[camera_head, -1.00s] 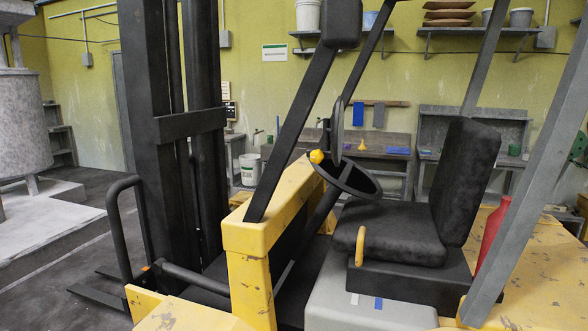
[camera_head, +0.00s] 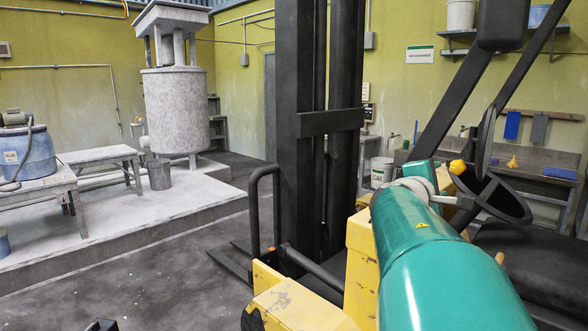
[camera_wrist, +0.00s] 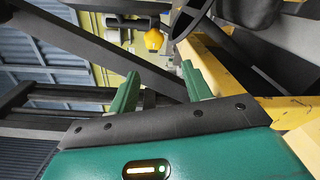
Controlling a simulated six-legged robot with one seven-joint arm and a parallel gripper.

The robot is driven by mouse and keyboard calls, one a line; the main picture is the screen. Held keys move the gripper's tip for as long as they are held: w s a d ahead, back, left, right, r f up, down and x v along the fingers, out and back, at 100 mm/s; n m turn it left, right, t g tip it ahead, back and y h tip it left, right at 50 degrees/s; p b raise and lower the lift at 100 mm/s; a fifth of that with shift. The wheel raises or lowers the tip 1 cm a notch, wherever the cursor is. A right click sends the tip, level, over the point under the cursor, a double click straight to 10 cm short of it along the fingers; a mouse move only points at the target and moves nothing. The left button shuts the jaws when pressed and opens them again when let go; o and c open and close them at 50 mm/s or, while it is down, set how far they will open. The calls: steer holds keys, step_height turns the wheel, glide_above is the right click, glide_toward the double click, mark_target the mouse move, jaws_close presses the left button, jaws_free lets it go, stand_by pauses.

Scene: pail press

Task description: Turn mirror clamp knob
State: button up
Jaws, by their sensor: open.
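The mirror clamp knob appears to be the small yellow knob (camera_head: 458,167) beside the dark steering wheel (camera_head: 497,198) of the yellow forklift (camera_head: 362,262). A dark oval disc, perhaps the mirror (camera_head: 487,140), stands just right of it. In the wrist view the yellow knob (camera_wrist: 154,39) is above and beyond the fingertips of my gripper (camera_wrist: 158,85). The two green fingers are spread, with nothing between them, and the knob is apart from them. In the head view my teal arm reaches from the lower right toward the knob and covers part of the forklift.
A dark slanted post (camera_head: 455,90) rises near the knob, with a black box (camera_head: 503,24) at its top. The forklift's mast (camera_head: 295,150) stands to the left. A grey platform (camera_head: 120,235) and blue drum (camera_head: 25,155) are farther left, with open floor before the platform.

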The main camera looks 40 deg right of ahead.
mark_target(458, 168)
steer(key=shift+s+d+r+n, duration=0.15)
steer(key=shift+s+d+r, duration=0.05)
steer(key=shift+d, duration=0.3)
steer(key=shift+s+d+r+n, duration=0.15)
steer(key=shift+s+d+r, duration=0.05)
steer(key=shift+d, duration=0.25)
steer(key=d, duration=0.3)
steer(key=w+d, duration=0.1)
steer(key=d, duration=0.4)
steer(key=shift+w+d, duration=0.2)
steer(key=shift+d, duration=0.2)
steer(key=shift+c, duration=0.2)
steer(key=shift+a, duration=0.15)
steer(key=c, duration=0.5)
steer(key=m, duration=0.5)
steer(key=shift+c, duration=0.2)
steer(key=m, duration=1.2)
steer(key=o, duration=0.3)
steer(key=shift+m, duration=0.5)
steer(key=o, duration=0.5)
steer(key=shift+s, duration=0.15)
